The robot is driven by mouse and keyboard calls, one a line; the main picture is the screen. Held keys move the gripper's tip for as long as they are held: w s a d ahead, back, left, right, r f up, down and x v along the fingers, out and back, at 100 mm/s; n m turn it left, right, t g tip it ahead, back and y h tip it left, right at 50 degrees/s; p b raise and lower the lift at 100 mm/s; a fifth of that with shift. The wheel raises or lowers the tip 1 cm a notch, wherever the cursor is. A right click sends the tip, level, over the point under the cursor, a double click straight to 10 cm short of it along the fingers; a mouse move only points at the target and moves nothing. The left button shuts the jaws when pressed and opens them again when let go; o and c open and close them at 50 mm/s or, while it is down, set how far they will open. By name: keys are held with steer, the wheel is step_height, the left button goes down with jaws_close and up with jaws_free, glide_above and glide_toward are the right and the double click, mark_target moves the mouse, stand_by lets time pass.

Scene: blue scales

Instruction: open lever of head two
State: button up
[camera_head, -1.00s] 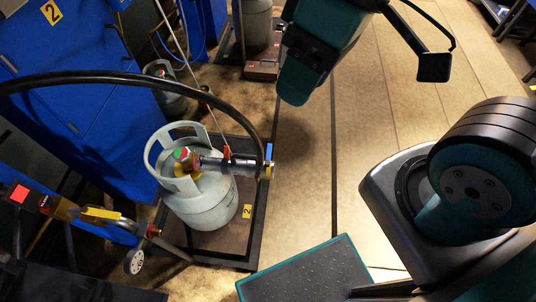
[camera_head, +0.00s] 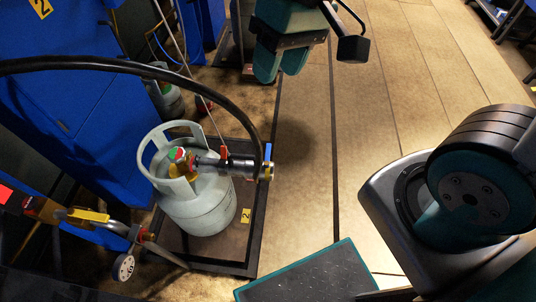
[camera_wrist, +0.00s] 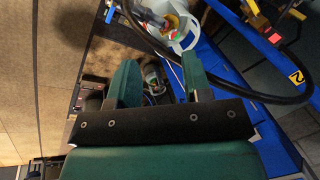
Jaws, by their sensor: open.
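The metal filling head (camera_head: 236,164) sits at the cylinder's valve. A red lever (camera_head: 223,152) and a blue lever (camera_head: 268,152) stick up from it, and the black hose (camera_head: 215,88) joins its right end. My teal gripper (camera_head: 267,78) is above and behind the head in the picture, apart from it. In the wrist view my gripper (camera_wrist: 160,65) is open and empty; the cylinder (camera_wrist: 183,35) shows beyond it at the top.
Blue cabinets (camera_head: 85,110) stand at the left. A yellow-handled tool or stand (camera_head: 88,215) is at the lower left. The black hose arches over the cylinder. The floor (camera_head: 380,100) to the right is clear.

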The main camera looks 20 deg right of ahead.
steer(key=w+d+f+m+h+b, duration=0.1)
steer(key=w+f+m+b, duration=0.2)
steer(key=f, duration=0.4)
steer(key=w+d+f+m+b, duration=0.1)
steer(key=w+f+b, duration=0.1)
steer(key=w+f, duration=0.45)
steer(key=m+h+b, duration=0.2)
steer(key=m+b, duration=0.3)
glide_toward(268, 149)
step_height(268, 149, down, 8)
steer(key=b, duration=0.3)
steer(key=shift+w+a+f, duration=0.1)
steer(key=shift+f, duration=0.15)
jaws_close()
